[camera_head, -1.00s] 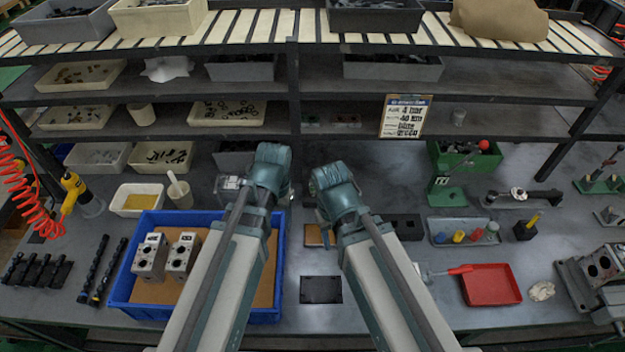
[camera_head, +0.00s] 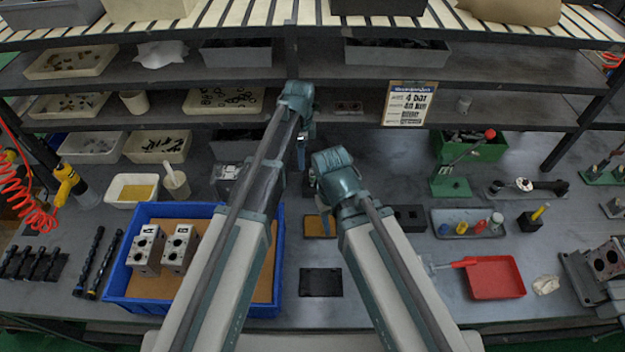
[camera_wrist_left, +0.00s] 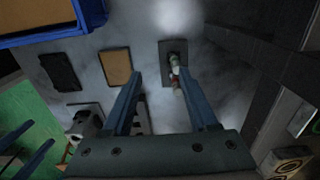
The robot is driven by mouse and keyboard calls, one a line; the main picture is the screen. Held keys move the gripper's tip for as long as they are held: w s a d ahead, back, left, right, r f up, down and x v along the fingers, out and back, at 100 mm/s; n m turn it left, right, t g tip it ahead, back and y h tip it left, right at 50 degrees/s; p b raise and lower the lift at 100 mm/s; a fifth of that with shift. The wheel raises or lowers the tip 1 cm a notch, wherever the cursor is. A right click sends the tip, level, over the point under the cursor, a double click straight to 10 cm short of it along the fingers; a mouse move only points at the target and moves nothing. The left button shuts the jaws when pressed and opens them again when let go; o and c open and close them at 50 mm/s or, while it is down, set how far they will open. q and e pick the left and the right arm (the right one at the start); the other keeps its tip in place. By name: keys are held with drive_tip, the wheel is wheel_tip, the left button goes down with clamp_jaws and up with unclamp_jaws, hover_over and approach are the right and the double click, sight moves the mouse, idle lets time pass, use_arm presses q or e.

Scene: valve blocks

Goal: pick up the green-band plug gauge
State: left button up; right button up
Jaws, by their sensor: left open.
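My left gripper (camera_head: 302,150) reaches over the bench toward the shelf in the head view. In the left wrist view its two blue fingers (camera_wrist_left: 161,74) are apart with nothing held between them. Just beyond the tips, a small upright piece (camera_wrist_left: 175,68), pale with a reddish part, stands on a dark square base (camera_wrist_left: 168,48). I cannot make out a green band on it. In the head view my arms hide that spot. My right gripper (camera_head: 322,200) hangs beside the left one, its fingers too unclear to read.
A blue tray (camera_head: 118,290) with two metal blocks lies left. A brown pad (camera_head: 319,227) and a black pad (camera_head: 321,283) lie between my arms. A grey tray (camera_head: 440,215) of coloured pegs and a red dustpan (camera_head: 495,278) are right. The shelf (camera_head: 370,128) overhangs the bench's back.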

sight(311, 170)
use_arm(q)
drive_tip(key=w+f+m+b, duration=0.1)
drive_tip(key=f+b, duration=0.2)
drive_tip(key=w+d+f+m+b, duration=0.1)
drive_tip(key=f+b, duration=0.2)
drive_tip(key=d+f+m+b, duration=0.1)
drive_tip(key=f+b, duration=0.1)
drive_tip(key=shift+w+d+f+b, duration=0.25)
drive_tip(key=shift+w+f+b, duration=0.15)
use_arm(e)
wheel_tip(311, 170, down, 9)
drive_tip(key=shift+r, duration=0.15)
use_arm(q)
drive_tip(key=f+b, duration=0.5)
drive_tip(key=shift+w+d+f, duration=0.1)
drive_tip(key=shift+w+d, duration=0.1)
drive_tip(key=shift+d, duration=0.15)
use_arm(e)
wheel_tip(311, 170, down, 5)
drive_tip(key=shift+f, duration=0.2)
drive_tip(key=shift+r, duration=0.1)
use_arm(q)
clamp_jaws()
